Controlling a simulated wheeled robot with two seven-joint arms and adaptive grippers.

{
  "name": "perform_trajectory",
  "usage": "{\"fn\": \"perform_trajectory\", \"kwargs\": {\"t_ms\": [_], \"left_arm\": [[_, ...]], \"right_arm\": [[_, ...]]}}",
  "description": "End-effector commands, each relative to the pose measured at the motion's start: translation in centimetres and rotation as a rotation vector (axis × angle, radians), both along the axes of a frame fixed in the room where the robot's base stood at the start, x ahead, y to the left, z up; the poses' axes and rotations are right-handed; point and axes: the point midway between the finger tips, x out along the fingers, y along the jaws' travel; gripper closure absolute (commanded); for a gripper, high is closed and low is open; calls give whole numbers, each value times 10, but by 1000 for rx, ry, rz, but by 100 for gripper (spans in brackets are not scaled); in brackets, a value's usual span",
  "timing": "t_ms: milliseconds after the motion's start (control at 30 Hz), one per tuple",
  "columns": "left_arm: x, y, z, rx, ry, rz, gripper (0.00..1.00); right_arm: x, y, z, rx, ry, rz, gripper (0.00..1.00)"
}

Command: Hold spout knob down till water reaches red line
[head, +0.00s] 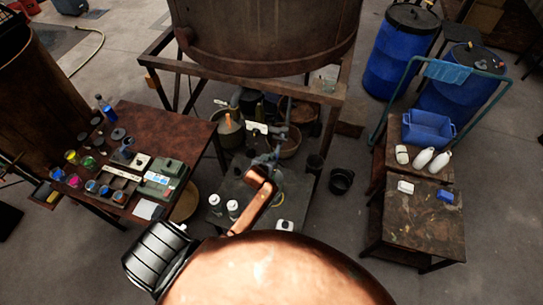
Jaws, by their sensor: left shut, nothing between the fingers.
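A large rusty vat (264,35) stands on a metal frame at the top centre of the head view. A grey pipe with a spout (281,133) hangs below it; the knob is too small to make out clearly. My left gripper (268,159) is at the end of a copper-coloured arm, close to the spout. It is shut and empty; whether it touches the knob cannot be told. A pale, bluish clear vessel (277,184) seems to stand below, partly hidden by my arm. No water level or red line can be made out. My right gripper is not in view.
A brown table (180,123) with paint pots and a green device (163,180) stands left. White bottles (233,209) stand on the low dark table by my arm. A dark bucket (341,181) is on the floor. Blue barrels (401,50) and a cart (420,215) stand right.

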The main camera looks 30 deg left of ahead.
Motion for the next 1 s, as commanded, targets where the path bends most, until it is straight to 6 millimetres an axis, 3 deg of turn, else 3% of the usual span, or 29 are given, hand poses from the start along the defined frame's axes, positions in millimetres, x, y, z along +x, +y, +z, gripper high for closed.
{"fn": "perform_trajectory", "kwargs": {"t_ms": [33,267,667,733,1000], "left_arm": [[-9,-1,-16,-9,32,6,100],[-10,-2,-12,-10,32,4,100],[-7,-7,46,-3,5,-5,100],[-19,-9,48,-2,3,-5,100],[-56,-17,80,-2,-3,-6,100]], "right_arm": [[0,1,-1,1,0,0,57],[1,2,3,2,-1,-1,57],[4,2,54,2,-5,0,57],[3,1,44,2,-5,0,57],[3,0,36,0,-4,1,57]]}}
